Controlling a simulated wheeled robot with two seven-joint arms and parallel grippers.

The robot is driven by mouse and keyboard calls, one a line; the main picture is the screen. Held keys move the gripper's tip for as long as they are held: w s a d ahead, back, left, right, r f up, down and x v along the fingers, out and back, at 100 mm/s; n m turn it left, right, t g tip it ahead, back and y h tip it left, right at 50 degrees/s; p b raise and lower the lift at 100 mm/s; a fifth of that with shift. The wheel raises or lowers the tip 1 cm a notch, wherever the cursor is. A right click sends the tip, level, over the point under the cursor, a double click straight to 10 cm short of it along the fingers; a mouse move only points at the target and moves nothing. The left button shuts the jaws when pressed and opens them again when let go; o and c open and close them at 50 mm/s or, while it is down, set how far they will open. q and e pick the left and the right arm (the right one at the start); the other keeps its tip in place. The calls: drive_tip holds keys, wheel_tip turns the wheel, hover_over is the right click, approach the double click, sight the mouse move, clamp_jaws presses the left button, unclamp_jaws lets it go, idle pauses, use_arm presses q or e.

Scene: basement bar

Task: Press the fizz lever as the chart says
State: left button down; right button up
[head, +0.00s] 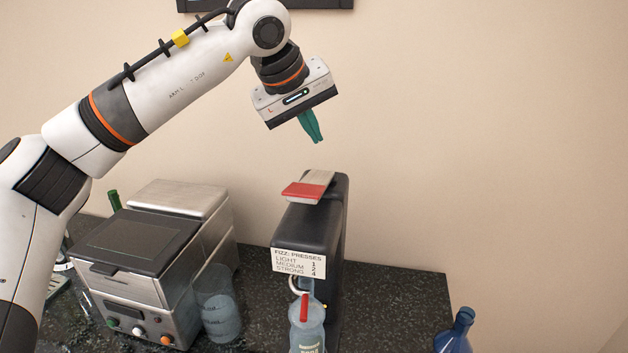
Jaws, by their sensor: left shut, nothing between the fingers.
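The fizz machine (343,230) is a black upright unit on the dark counter. Its lever (304,192) on top has a red front end and a pale rear part. A white chart (299,264) on its front reads "FIZZ: PRESSES", light 1, medium 2, strong 4. A clear bottle (308,335) with a red part at its neck stands under the machine's head; its lower end is cut off. My left gripper (317,141) has teal fingers, shut and empty, pointing down above the lever and apart from it. My right gripper is not in view.
A steel and black coffee machine (150,260) stands on the counter to the left, with a clear pitcher (218,312) beside it. A blue bottle (456,332) is at the lower right. The dark counter (395,300) is bare right of the fizz machine.

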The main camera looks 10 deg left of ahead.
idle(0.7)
use_arm(q)
drive_tip(key=n, duration=0.3)
drive_tip(key=shift+r+p, duration=0.25)
drive_tip(key=shift+p, duration=0.1)
drive_tip(key=r+n+p, duration=0.1)
drive_tip(key=n, duration=1)
drive_tip(key=r+n+p, duration=0.1)
drive_tip(key=n+p, duration=0.1)
drive_tip(key=n, duration=0.9)
drive_tip(key=w+r+n+p, duration=0.1)
drive_tip(key=n+p, duration=0.1)
drive_tip(key=n, duration=0.9)
drive_tip(key=shift+r, duration=0.1)
